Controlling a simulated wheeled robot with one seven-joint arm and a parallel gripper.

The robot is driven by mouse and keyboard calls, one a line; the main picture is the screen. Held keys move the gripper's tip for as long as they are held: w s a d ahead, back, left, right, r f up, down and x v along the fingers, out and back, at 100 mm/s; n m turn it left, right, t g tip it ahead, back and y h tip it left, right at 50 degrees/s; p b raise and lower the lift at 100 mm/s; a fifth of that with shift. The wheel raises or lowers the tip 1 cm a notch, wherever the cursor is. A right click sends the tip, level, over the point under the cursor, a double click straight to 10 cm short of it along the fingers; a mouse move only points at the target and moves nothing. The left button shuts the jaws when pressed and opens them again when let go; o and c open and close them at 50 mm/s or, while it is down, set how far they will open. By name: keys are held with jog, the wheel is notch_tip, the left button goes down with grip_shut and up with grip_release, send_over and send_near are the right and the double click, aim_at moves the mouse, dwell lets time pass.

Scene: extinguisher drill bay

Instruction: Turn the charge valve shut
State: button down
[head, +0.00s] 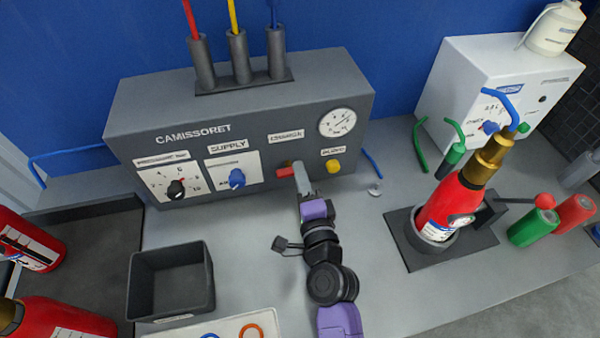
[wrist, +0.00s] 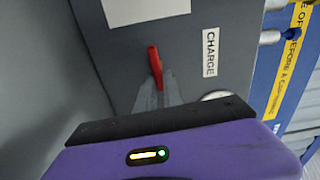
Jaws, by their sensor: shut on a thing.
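The charge valve has a red lever (head: 286,171) on the front of the grey charging panel (head: 240,100), under a label reading CHARGE in the wrist view. The lever (wrist: 154,62) stands out from between my fingertips in the wrist view. My gripper (head: 300,174) reaches the panel from the front. Its grey fingers (wrist: 158,90) are shut on the lever, and they hide its lower part. The CHARGE label (wrist: 210,52) is to the right of the lever in the wrist view.
A blue supply knob (head: 237,179) and black knob (head: 176,189) are left of the lever; a yellow bleed knob (head: 333,166) and gauge (head: 337,123) are right. A red extinguisher (head: 450,203) stands in a holder. A dark bin (head: 172,280) is front left.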

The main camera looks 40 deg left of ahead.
jog(key=shift+f+m, duration=0.15)
jog(key=shift+m, duration=0.35)
jog(key=c, duration=1.5)
grip_release()
jog(key=shift+d, duration=0.1)
jog(key=b+v, duration=0.1)
jog(key=v, duration=0.6)
jog(key=shift+s+d, duration=0.2)
jog(key=shift+s, duration=0.1)
